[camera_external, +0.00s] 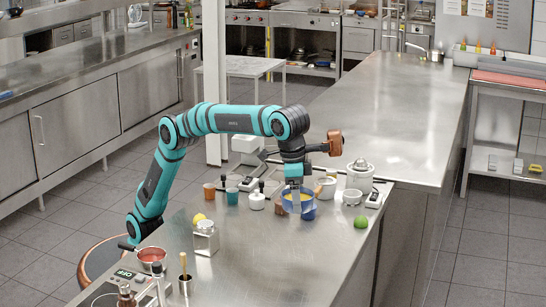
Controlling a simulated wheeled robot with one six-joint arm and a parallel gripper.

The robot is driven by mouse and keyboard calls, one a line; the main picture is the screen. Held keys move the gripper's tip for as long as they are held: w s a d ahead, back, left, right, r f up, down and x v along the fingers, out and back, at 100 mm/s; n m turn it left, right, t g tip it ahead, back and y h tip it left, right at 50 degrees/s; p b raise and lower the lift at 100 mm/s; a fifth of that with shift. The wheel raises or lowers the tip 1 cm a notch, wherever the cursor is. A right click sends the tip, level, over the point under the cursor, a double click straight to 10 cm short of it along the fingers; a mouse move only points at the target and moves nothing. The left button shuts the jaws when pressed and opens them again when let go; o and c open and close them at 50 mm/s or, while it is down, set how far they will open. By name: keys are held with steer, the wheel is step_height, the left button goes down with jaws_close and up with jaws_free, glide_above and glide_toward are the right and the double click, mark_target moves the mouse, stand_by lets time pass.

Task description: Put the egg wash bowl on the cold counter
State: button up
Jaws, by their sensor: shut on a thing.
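I cannot tell whether the bowl touches the counter or is slightly raised. A long steel counter (405,105) extends behind to the right, mostly bare. No label shows which surface is the cold counter.
Cups, a white pot (359,178) and small jars crowd around the bowl. A green lime (361,222) lies to its right. The near counter's front right is clear.

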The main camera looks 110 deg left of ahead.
steer(key=a+n, duration=0.9)
steer(key=a, duration=3.7)
steer(key=s+a+n+g, duration=0.1)
steer(key=s+a+n, duration=0.2)
steer(key=s+a, duration=0.65)
steer(key=s+a+n+y, duration=0.15)
steer(key=s+a, duration=0.25)
steer(key=a, duration=1)
steer(key=s+a+n+g+h, duration=0.1)
steer(key=s+a+n, duration=0.2)
steer(key=s+a, duration=0.65)
step_height(320, 180, down, 5)
steer(key=w+a, duration=0.2)
steer(key=shift+w+a, duration=0.15)
steer(key=shift+w, duration=0.2)
steer(key=shift+f+y, duration=0.1)
steer(key=shift+y, duration=0.15)
steer(key=shift+f, duration=4.95)
steer(key=shift+f, duration=0.1)
